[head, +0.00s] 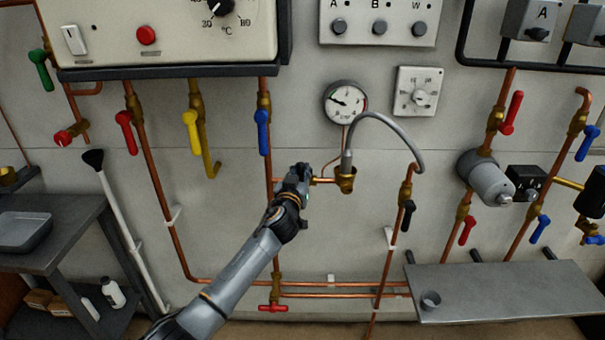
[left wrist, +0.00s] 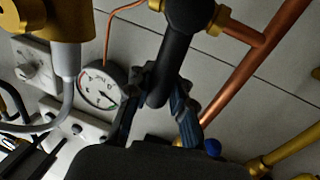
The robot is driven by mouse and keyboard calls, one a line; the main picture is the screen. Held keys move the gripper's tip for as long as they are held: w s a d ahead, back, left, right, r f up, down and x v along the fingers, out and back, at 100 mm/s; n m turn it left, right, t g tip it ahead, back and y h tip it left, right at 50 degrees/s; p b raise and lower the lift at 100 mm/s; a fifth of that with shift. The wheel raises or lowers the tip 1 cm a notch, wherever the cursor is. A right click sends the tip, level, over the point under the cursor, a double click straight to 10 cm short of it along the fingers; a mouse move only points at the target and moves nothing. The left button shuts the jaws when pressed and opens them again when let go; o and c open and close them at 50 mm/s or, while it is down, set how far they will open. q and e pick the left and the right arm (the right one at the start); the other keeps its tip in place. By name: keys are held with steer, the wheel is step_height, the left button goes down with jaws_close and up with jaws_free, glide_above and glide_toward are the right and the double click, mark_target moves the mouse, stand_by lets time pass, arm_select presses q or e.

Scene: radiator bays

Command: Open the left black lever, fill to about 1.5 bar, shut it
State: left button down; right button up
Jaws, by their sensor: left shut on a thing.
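My left gripper (head: 297,176) is at the left black lever, on the short branch left of the brass cup fitting (head: 346,181). In the left wrist view, its fingers close around the black lever (left wrist: 172,62), which stands roughly across its copper branch (left wrist: 240,32). In the head view the gripper hides most of this lever. The right black lever (head: 408,214) hangs down along its pipe. A grey hose (head: 386,121) joins the two sides. The pressure gauge (head: 345,102) has its needle toward the upper left; I cannot read the value. My right gripper is out of view.
A blue lever (head: 263,137) is above left of my gripper, with yellow (head: 191,132) and red (head: 124,131) levers farther left. A red tap (head: 272,307) is below.

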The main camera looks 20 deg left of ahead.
arm_select(q)
steer(key=s+a+f+n+t+y+b, duration=0.1)
steer(key=a+f+n+b, duration=0.2)
steer(key=n+b, duration=0.6)
steer(key=shift+s+a+f+n, duration=0.35)
steer(key=shift+s+a+n, duration=0.05)
steer(key=shift+a+n, duration=0.65)
steer(key=c, duration=1.3)
jaws_free()
steer(key=shift+c, duration=0.2)
steer(key=shift+o, duration=0.8)
steer(key=shift+a+r+t, duration=0.1)
steer(key=shift+r+t, duration=0.15)
steer(key=shift+t, duration=0.05)
steer(key=v, duration=1.2)
steer(key=shift+d, duration=0.2)
